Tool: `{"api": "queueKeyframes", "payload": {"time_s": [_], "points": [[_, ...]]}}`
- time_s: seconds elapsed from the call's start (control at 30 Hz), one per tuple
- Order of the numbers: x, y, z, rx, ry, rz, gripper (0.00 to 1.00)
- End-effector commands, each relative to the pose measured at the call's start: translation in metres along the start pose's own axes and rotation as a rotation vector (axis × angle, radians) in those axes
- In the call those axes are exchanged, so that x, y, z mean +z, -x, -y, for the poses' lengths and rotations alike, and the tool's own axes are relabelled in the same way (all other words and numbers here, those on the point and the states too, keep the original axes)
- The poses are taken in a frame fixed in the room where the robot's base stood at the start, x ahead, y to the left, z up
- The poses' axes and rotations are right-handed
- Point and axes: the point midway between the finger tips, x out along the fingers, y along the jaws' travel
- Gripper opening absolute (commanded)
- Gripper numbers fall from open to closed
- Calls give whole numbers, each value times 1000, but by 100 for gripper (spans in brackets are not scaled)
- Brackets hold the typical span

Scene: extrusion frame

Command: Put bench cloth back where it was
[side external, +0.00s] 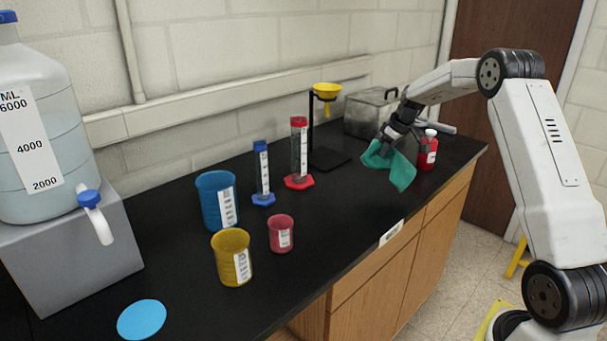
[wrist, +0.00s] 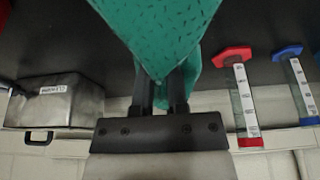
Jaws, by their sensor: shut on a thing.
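A green bench cloth (side external: 402,171) hangs from my gripper (side external: 386,137) near the far right end of the black bench, in the side external view. Its lower edges hang close to the bench top; I cannot tell whether they touch it. In the wrist view the cloth (wrist: 160,35) fills the top middle and hides the fingertips. My gripper (wrist: 160,95) is shut on the cloth.
A red bottle (side external: 427,152) stands just right of the cloth. A metal box (side external: 368,115) and a stand with a yellow funnel (side external: 327,90) are behind. Red (side external: 299,150) and blue (side external: 262,170) cylinders and several beakers stand left. The front bench edge is near.

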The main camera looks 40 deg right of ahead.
Motion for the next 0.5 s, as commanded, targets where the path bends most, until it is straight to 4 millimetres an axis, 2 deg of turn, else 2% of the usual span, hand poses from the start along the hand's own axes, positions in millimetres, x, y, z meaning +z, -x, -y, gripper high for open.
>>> {"api": "queueKeyframes", "payload": {"time_s": [0.5], "points": [[-7, -3, 2, 40, -105, 0, 0]]}}
